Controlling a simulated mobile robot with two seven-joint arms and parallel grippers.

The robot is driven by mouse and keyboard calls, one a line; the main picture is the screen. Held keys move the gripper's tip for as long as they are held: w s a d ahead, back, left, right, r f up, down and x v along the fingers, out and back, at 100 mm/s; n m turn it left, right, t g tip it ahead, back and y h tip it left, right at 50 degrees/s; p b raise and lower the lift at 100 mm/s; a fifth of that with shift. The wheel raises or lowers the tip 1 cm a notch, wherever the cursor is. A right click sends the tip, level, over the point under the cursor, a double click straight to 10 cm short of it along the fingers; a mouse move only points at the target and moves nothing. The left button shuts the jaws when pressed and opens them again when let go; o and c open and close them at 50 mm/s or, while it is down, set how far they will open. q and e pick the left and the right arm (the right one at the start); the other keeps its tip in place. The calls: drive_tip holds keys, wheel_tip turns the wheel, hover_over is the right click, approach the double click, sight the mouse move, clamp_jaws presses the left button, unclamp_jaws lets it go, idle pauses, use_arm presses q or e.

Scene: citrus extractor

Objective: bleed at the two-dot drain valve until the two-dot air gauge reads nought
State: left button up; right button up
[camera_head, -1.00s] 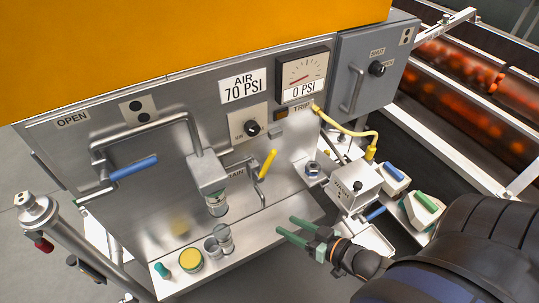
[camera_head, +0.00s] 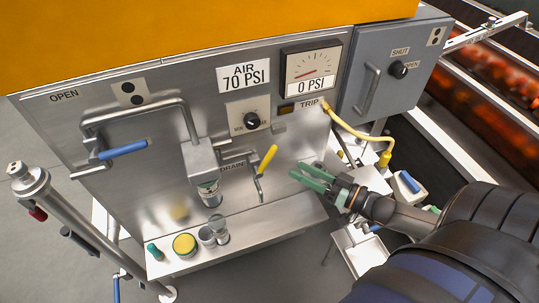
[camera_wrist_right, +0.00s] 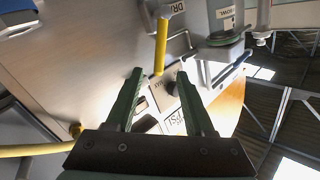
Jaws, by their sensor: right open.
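The two-dot plate (camera_head: 132,93) sits on the steel panel. The dial gauge (camera_head: 312,70) has its needle low at the left above a "0 PSI" label. A separate plate (camera_head: 243,75) reads "AIR 70 PSI". The drain valve's yellow lever (camera_head: 268,159) slants up and right beside the partly covered drain label (camera_head: 233,166). My right gripper (camera_head: 297,170) is open and empty, just right of the lever and apart from it. In the right wrist view the lever (camera_wrist_right: 161,45) appears beyond the gap between the green fingertips (camera_wrist_right: 160,78). My left gripper is out of view.
A blue-handled pipe (camera_head: 123,149) crosses the panel's left. A yellow hose (camera_head: 358,132) hangs right of the gauge. A grey switch box (camera_head: 388,75) is at the right.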

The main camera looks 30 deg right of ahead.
sight(269, 156)
drive_tip(key=x, duration=1)
drive_tip(key=shift+w+a, duration=0.15)
drive_tip(key=shift+w, duration=0.05)
clamp_jaws()
idle(1.1)
